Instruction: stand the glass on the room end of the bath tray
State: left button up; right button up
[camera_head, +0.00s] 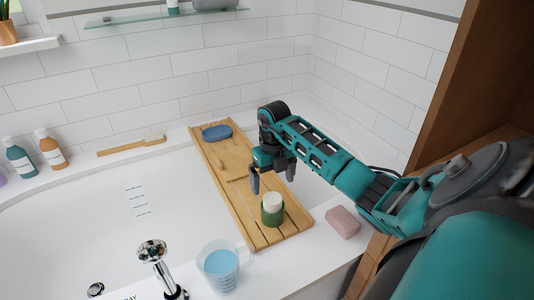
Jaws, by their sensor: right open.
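The wooden slatted bath tray (228,165) lies across the white bath, running from the far wall ledge to the near rim. My right gripper (272,182) is open above the tray, with its two fingers pointing down and apart. A green holder with a white top (272,210) stands upright on the tray's near end, just below and in front of the fingers. I cannot clearly make out a drinking glass; faint thin lines beside the fingers are too small to tell. My left gripper is not in view.
A blue oval item (217,132) lies on the tray's far end. A clear jug with blue liquid (219,265) stands on the near rim, beside the chrome tap (153,255). A pink block (343,222) lies right of the tray. A brush (132,145) and bottles line the far ledge.

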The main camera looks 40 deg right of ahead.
jog(key=shift+r+p, duration=0.35)
jog(key=shift+r, duration=0.45)
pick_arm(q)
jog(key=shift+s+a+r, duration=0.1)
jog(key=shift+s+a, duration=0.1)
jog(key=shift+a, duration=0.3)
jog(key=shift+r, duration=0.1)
